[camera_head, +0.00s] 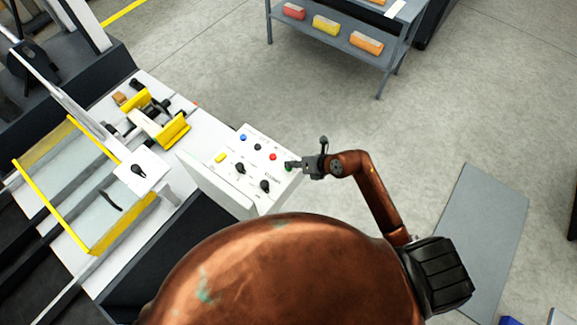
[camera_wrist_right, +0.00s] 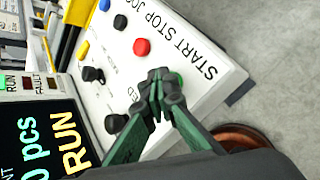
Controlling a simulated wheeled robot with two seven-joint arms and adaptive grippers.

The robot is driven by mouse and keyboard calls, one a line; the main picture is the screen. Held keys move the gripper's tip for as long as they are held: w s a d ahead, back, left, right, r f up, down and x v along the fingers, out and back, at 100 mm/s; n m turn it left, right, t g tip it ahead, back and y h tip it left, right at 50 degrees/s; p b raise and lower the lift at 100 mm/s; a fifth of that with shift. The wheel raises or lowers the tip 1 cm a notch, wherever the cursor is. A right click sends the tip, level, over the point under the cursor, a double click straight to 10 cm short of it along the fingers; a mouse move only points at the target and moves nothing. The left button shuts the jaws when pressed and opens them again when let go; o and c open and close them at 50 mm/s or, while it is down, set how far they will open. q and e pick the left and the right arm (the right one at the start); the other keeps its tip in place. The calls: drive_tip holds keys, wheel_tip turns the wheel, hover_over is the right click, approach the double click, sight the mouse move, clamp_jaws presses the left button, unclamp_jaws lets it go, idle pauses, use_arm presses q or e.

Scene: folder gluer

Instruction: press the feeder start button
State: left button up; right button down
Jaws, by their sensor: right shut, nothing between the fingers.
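The control panel (camera_head: 231,176) is a white sloped box with buttons and knobs. In the right wrist view its face (camera_wrist_right: 190,50) carries the printed words START, STOP and JOG. The green start button (camera_head: 289,167) is at the panel's right edge, beside the red button (camera_head: 273,156). My right gripper (camera_head: 293,164) is shut and empty, with its fingertips at the green button. In the right wrist view the closed fingertips (camera_wrist_right: 163,82) cover most of the button; a green rim shows beside them. I cannot tell whether the button is pressed in. My left gripper is out of view.
Black knobs (camera_head: 239,168), a blue button (camera_head: 242,137) and a yellow button (camera_head: 220,158) sit close by on the panel. A display (camera_wrist_right: 40,140) reads RUN. A grey shelf (camera_head: 345,42) with boxes stands at the back.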

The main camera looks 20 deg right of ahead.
drive_tip(key=shift+r+p, duration=0.85)
drive_tip(key=shift+r, duration=0.05)
wheel_tip(320, 180, up, 5)
drive_tip(key=p, duration=0.4)
drive_tip(key=shift+p, duration=0.35)
idle(0.6)
